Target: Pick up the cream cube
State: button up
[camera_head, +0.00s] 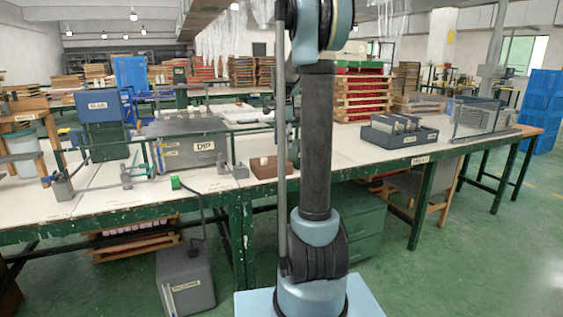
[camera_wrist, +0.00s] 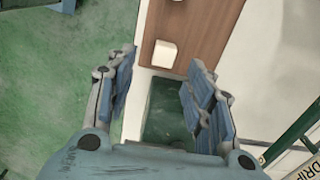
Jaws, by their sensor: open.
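The cream cube (camera_wrist: 164,53) lies on a brown wooden surface, near its edge, in the wrist view. My gripper (camera_wrist: 160,72) is open and empty, its two blue-padded fingers spread to either side below the cube in the picture. The cube shows just beyond the gap between the fingertips, apart from both. In the head view a brown tray (camera_head: 262,172) stands on the white table with a small pale object (camera_head: 264,161) on it; I cannot tell whether this is the cube. My gripper is out of the head view.
Another pale object (camera_wrist: 176,1) is cut off at the top of the wrist view. The white table (camera_head: 110,203) also holds a grey DIP tank (camera_head: 187,143) left of the tray and a dark divided box (camera_head: 399,136) to the right. Green floor lies in front.

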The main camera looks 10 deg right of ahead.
aim_at(282, 155)
jog(key=shift+w+a+f, duration=0.1)
jog(key=shift+w+f, duration=0.05)
jog(key=shift+f, duration=1.6)
jog(key=shift+w+f, duration=0.15)
jog(key=shift+f, duration=1.55)
jog(key=shift+c, duration=0.5)
jog(key=c, duration=0.8)
